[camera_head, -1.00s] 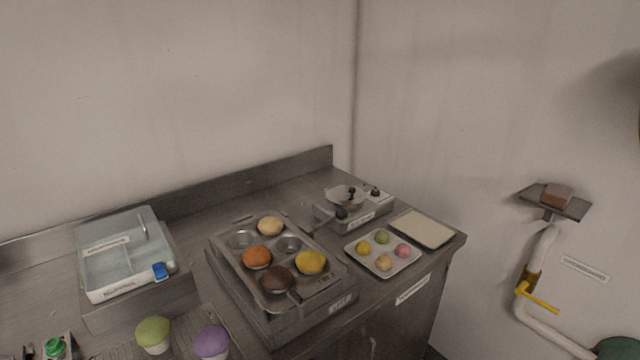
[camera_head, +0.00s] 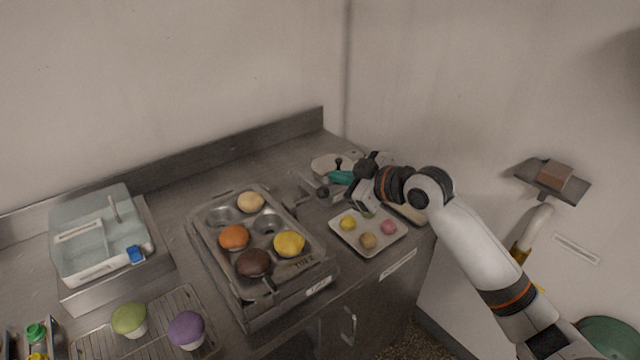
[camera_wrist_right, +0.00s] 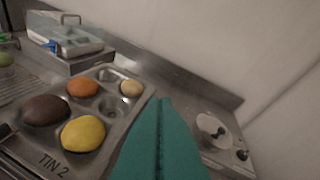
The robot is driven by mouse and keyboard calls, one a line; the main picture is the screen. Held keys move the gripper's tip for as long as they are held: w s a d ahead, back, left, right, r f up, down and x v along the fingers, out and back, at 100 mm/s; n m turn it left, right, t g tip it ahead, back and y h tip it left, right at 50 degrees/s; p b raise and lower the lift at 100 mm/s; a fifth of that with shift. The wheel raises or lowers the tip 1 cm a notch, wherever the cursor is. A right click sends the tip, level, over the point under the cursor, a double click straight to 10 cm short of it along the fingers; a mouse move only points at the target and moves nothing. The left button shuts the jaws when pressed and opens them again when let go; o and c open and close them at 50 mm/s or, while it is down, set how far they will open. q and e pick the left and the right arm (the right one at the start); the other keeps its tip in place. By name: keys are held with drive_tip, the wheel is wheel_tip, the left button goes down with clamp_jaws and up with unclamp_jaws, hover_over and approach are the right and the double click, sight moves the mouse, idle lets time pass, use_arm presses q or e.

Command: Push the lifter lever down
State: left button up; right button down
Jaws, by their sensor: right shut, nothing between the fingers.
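My right gripper (camera_head: 338,177) has come in from the right over the back right of the counter. Its teal fingers are pressed together and empty, and they also show in the wrist view (camera_wrist_right: 160,140). They are just above and beside a small station with a round metal lid (camera_wrist_right: 208,128) with black knobs. A dark-knobbed lever (camera_head: 323,190) stands at this station's left front, close below the fingers; I cannot tell whether they touch. A dark handle (camera_head: 269,286) also sticks out at the front of the muffin tin. No label shows which is the lifter lever. My left gripper is out of view.
The muffin tin (camera_head: 301,263) holds several coloured cakes on a metal box. A small tray (camera_head: 367,248) of little balls lies below my right wrist. A clear-lidded box (camera_head: 100,270) and a wire rack (camera_head: 165,310) are at left. The counter's back strip is clear.

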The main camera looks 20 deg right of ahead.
sight(321, 191)
drive_tip(key=p+x, duration=0.4)
drive_tip(key=x, duration=0.6)
drive_tip(key=d+f, duration=0.1)
drive_tip(key=s+d+f, duration=0.1)
drive_tip(key=shift+s+d+f+p, duration=0.3)
drive_tip(key=shift+f+p, duration=0.1)
drive_tip(key=shift+f, duration=0.15)
drive_tip(key=shift+w, duration=0.1)
